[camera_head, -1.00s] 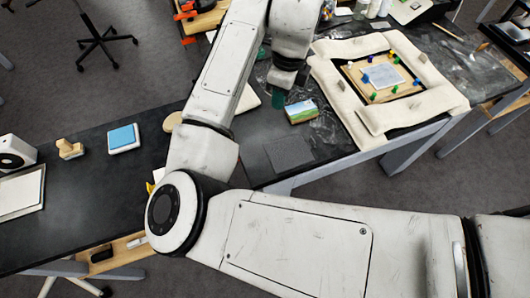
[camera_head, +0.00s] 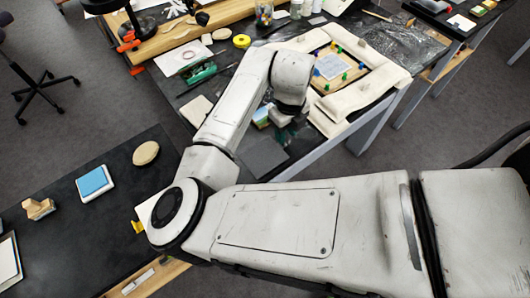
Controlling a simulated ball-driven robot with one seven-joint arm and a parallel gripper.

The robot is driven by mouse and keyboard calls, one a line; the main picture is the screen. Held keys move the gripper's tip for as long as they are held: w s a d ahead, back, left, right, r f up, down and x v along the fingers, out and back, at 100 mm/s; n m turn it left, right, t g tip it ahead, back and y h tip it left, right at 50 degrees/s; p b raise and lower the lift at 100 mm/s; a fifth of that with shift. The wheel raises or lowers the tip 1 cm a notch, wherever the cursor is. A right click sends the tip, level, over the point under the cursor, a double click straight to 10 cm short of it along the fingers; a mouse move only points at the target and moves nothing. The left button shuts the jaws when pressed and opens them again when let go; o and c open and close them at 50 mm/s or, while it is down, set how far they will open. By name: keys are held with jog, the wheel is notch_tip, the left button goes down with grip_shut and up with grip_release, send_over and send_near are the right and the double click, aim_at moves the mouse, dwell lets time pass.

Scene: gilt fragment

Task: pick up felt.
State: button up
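A dark grey square that looks like the felt (camera_head: 264,157) lies flat near the front edge of the black table, just right of my forearm. My gripper (camera_head: 281,118) hangs from the wrist above the table, beyond and slightly right of the felt, apart from it.
A small picture box (camera_head: 261,116) sits beside my wrist, partly covered. A padded frame (camera_head: 370,95) around a pin board (camera_head: 330,68) lies to the right. A cream pad (camera_head: 197,110), green tool (camera_head: 198,75) and yellow tape (camera_head: 242,41) lie left and behind. The lower-left table holds a blue pad (camera_head: 92,182) and wooden stamp (camera_head: 38,208).

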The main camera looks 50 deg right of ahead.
aim_at(267, 153)
jog(key=shift+f+p, duration=0.3)
jog(key=shift+f, duration=1.5)
grip_shut()
